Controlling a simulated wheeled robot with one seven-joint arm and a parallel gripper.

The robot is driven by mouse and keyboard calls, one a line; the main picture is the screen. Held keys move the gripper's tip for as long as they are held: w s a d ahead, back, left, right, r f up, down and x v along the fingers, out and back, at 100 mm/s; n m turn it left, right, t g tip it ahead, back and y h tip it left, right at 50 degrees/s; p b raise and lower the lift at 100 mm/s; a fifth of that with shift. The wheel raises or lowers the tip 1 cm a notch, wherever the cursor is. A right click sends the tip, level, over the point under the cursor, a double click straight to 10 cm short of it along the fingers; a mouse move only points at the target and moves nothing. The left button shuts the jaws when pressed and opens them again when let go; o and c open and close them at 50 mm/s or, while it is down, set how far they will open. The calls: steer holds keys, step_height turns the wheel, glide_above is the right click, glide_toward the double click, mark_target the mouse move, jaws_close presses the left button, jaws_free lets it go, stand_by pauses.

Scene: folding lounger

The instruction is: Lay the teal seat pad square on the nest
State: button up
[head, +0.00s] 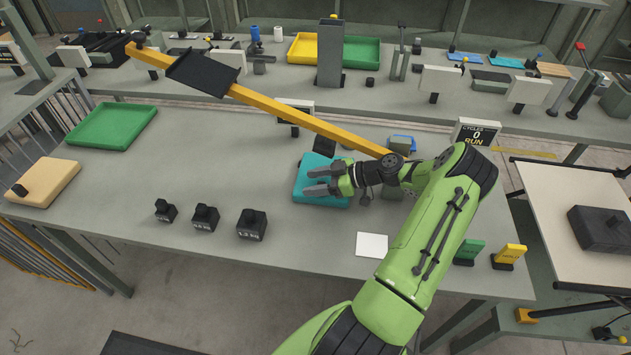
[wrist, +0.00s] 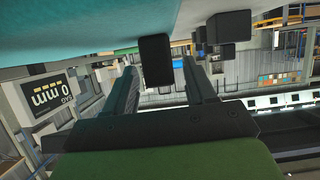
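The teal seat pad (head: 316,162) lies on the grey table near the middle in the head view, partly hidden by my gripper. My gripper (head: 314,181) reaches over it from the right with its two fingers apart. In the wrist view, the teal surface (wrist: 60,35) fills the top left and the scene looks upside down. A black block (wrist: 155,60) projects from the teal surface, between the fingertips (wrist: 160,75), with a gap on each side. I see no hold on it. I cannot make out which thing is the nest.
A yellow beam (head: 300,124) with a black plate (head: 202,73) crosses behind the pad. Several black weights (head: 251,225) stand front left. A green tray (head: 112,125) and a tan pad (head: 46,181) lie left. A white card (head: 372,245) lies front right. The table's left middle is clear.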

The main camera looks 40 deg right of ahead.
steer(key=shift+r+p, duration=0.25)
steer(key=shift+p, duration=0.05)
steer(key=v, duration=0.2)
steer(key=p+v, duration=0.1)
steer(key=v, duration=0.4)
steer(key=shift+d+r, duration=0.15)
steer(key=shift+r, duration=0.3)
steer(key=w+a+r+m+g+h, duration=0.15)
steer(key=a+r+g, duration=0.3)
steer(key=a, duration=0.55)
steer(key=w+a+r+g+h, duration=0.1)
steer(key=a+r+g+h, duration=0.1)
steer(key=a+r+g, duration=0.5)
steer(key=s+a+r+m+t+h, duration=0.35)
steer(key=s+a+r, duration=0.35)
steer(key=a, duration=0.4)
steer(key=s+a+m+t+h, duration=0.1)
steer(key=s+a+m+t, duration=0.1)
steer(key=s, duration=0.8)
steer(key=shift+s+r+m+t, duration=0.2)
steer(key=shift+r+m+t, duration=0.2)
steer(key=shift+r, duration=0.05)
